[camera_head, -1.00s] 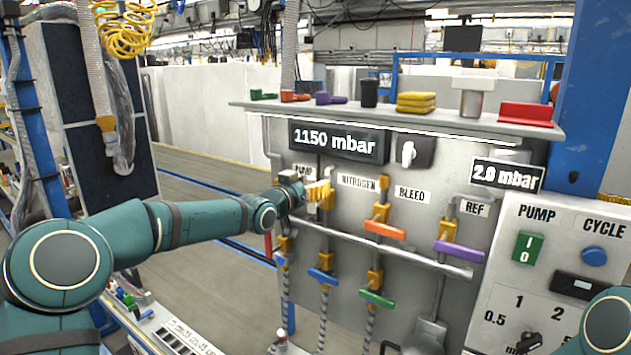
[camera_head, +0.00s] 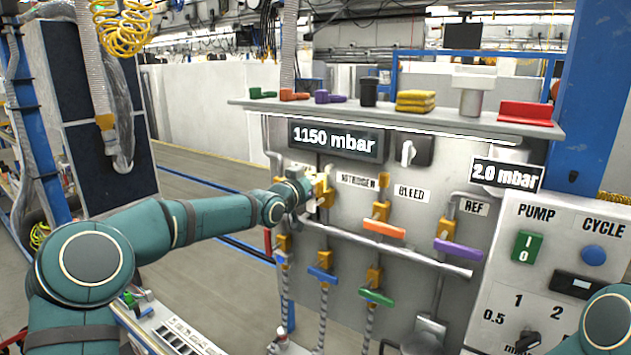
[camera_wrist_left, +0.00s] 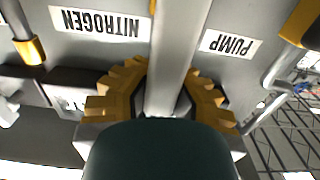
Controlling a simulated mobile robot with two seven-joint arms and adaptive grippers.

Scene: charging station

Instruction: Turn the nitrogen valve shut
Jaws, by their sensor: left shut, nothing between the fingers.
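The NITROGEN label (camera_head: 358,180) is on the grey panel, and it reads upside down in the left wrist view (camera_wrist_left: 100,22). The nitrogen pipe (camera_wrist_left: 172,50) runs between the NITROGEN and PUMP labels. My left gripper (camera_head: 324,188) is at this pipe, left of the NITROGEN label, and covers the valve there. Its yellow fingers (camera_wrist_left: 168,80) appear on both sides of the pipe in the wrist view, but it is shut with nothing held. The valve's handle is hidden, so its angle cannot be told. My right gripper is out of view.
To the right are valves with an orange handle (camera_head: 384,229) and a purple handle (camera_head: 459,250). Blue (camera_head: 322,275) and green (camera_head: 377,297) handles sit lower. A grey rail (camera_head: 400,251) crosses the panel. The shelf (camera_head: 390,113) above carries loose items. The display (camera_head: 335,140) reads 1150 mbar.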

